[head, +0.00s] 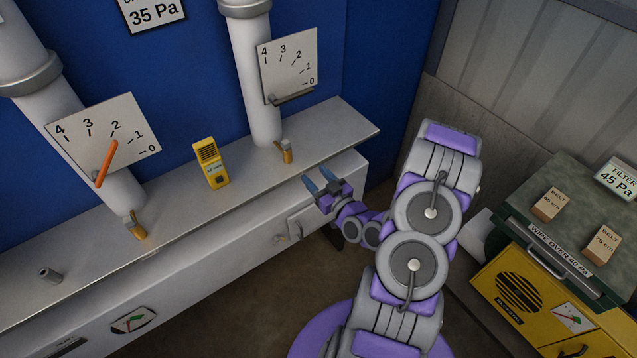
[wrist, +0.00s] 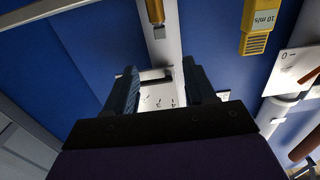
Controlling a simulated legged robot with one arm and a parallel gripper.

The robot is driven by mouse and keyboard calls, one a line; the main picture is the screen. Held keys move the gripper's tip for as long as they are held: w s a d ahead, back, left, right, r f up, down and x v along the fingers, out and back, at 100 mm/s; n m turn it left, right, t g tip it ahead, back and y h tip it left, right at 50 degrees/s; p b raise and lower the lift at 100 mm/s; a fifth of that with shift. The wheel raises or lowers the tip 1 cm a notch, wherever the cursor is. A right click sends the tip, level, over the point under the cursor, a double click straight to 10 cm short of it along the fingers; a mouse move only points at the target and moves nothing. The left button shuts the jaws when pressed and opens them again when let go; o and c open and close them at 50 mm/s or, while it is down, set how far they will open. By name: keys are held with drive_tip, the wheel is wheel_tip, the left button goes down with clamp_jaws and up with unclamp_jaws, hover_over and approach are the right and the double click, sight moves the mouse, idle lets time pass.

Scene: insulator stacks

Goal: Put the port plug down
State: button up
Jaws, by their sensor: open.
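A small grey cylinder (head: 50,275) lies at the left end of the grey ledge (head: 215,200); it may be the port plug, but I cannot tell for sure. My gripper (head: 318,180) is in front of the ledge's right part, near its front edge and far from that cylinder. In the wrist view my gripper (wrist: 160,66) has its two dark fingers apart, with nothing held between them. A gauge plate shows in the gap behind them. No plug shows in the wrist view.
Two white pipes with gauge plates (head: 288,68) (head: 104,140) and brass fittings (head: 286,151) (head: 135,225) stand on the ledge. A yellow meter (head: 211,164) stands between them. A yellow cabinet (head: 520,295) with two belt boxes (head: 547,204) (head: 599,244) on top is at right.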

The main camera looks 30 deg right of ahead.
drive_tip(key=s+a+r+g, duration=0.6)
drive_tip(key=s, duration=0.4)
drive_tip(key=s+a+r+g, duration=0.7)
drive_tip(key=s, duration=0.4)
drive_tip(key=s+a+r+g, duration=0.6)
drive_tip(key=s+a+r, duration=0.1)
drive_tip(key=s, duration=0.4)
drive_tip(key=shift+g+h, duration=0.3)
drive_tip(key=shift+g, duration=0.1)
wheel_tip(320, 180, down, 10)
drive_tip(key=b, duration=0.9)
drive_tip(key=shift+r+b, duration=0.2)
drive_tip(key=shift+b, duration=0.2)
